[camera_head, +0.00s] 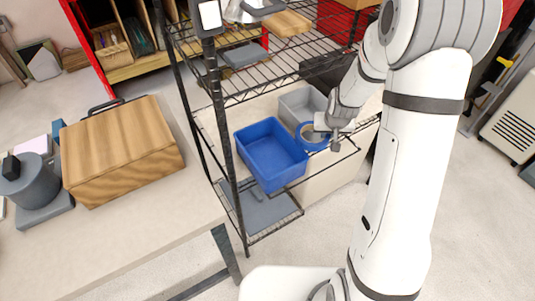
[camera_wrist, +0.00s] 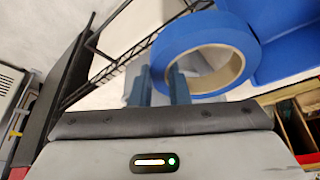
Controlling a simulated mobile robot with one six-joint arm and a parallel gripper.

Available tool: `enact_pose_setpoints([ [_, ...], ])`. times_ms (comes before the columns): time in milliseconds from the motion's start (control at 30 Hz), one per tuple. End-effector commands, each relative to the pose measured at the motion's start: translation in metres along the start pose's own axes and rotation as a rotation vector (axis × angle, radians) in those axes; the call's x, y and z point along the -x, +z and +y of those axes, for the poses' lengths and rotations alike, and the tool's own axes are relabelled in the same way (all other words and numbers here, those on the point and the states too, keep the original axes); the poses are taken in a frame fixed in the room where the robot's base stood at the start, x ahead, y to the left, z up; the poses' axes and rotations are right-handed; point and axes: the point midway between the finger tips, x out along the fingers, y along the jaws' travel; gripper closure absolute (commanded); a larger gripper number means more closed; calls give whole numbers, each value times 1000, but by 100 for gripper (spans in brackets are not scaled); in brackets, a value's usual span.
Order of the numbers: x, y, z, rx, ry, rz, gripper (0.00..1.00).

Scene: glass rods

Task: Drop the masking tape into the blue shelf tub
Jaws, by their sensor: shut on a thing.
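The masking tape (camera_head: 314,148) is a blue roll with a tan cardboard core. My gripper (camera_head: 322,128) is shut on one side of its ring, and the tape shows large in the wrist view (camera_wrist: 200,32) with one finger through the hole. The blue shelf tub (camera_head: 268,147) is open-topped and looks empty, standing on a wire shelf. In the head view the tape is just right of the tub's right rim; the tub also shows at upper right in the wrist view (camera_wrist: 288,52). I cannot tell the tape's exact height above the shelf.
A grey bin (camera_head: 299,103) stands behind the blue tub. A black shelf post (camera_head: 224,130) rises at the tub's left, and an upper wire shelf (camera_head: 265,75) with a wooden block (camera_head: 287,23) lies behind. A table with a wooden case (camera_head: 120,150) stands at left.

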Motion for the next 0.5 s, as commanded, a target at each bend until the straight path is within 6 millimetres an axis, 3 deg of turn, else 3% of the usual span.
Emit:
enact_pose_setpoints([
  [267,-1,0,-17,2,-1,3,100],
  [500,6,2,-78,-61,26,10,100],
])
